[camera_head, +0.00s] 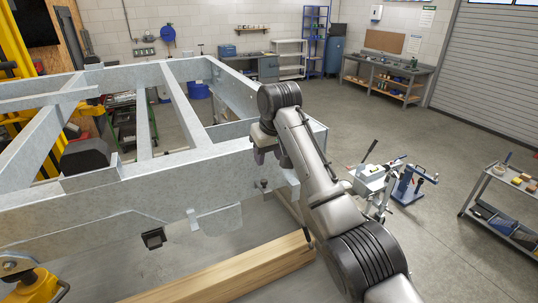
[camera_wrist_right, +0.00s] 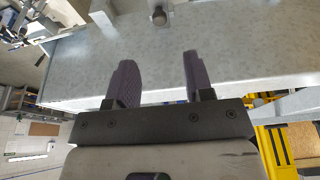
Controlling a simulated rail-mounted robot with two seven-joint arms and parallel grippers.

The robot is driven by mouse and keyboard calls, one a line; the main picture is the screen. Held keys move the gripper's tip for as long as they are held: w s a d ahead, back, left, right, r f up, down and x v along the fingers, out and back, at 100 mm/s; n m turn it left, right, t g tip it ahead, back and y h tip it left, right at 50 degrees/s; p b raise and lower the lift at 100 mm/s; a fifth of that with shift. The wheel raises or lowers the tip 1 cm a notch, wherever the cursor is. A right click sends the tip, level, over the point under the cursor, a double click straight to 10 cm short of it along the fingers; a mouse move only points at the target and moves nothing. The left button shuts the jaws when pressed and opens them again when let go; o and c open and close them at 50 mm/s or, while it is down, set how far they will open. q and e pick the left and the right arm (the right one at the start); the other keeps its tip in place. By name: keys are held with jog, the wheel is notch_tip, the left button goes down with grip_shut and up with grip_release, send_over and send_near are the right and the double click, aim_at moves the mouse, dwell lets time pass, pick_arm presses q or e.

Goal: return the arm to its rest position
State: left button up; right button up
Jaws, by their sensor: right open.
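My right arm reaches up from the bottom right of the head view to the grey metal trailer frame (camera_head: 95,200). My right gripper (camera_head: 259,156) points down by the frame's near beam, close to its right end. In the right wrist view the gripper (camera_wrist_right: 158,70) shows two dark ribbed fingers spread apart with nothing between them. The frame's grey surface (camera_wrist_right: 240,60) lies beyond the fingers. A small bolt-like piece (camera_head: 264,184) sits on the beam below the gripper; a similar rounded piece shows in the wrist view (camera_wrist_right: 159,16). My left gripper is not in view.
A wooden beam (camera_head: 235,272) lies below the frame. A blue stand (camera_head: 408,187) and a grey cart (camera_head: 505,205) stand to the right. Yellow equipment (camera_head: 35,286) is at the lower left. A workbench (camera_head: 385,80) stands at the back. The floor between is clear.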

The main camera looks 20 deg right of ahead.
jog(key=shift+w, duration=0.1)
jog(key=s+r+t, duration=0.3)
jog(key=r+t, duration=0.2)
jog(key=r, duration=0.6)
jog(key=s+r+t, duration=0.4)
jog(key=r+t, duration=0.2)
jog(key=r, duration=0.4)
jog(key=s+d+f+g, duration=0.1)
jog(key=s+d+f, duration=0.1)
jog(key=s+f, duration=1)
jog(key=s+d+f+g+p, duration=0.15)
jog(key=s+f, duration=0.35)
jog(key=f, duration=1.2)
jog(key=s+d+f+g+b, duration=0.1)
jog(key=s+d+f+g, duration=0.1)
jog(key=s+f, duration=1)
jog(key=s+f+g, duration=0.6)
jog(key=s+f, duration=0.9)
jog(key=f, duration=0.4)
jog(key=shift+s+d+p, duration=0.25)
jog(key=shift+d+p, duration=0.15)
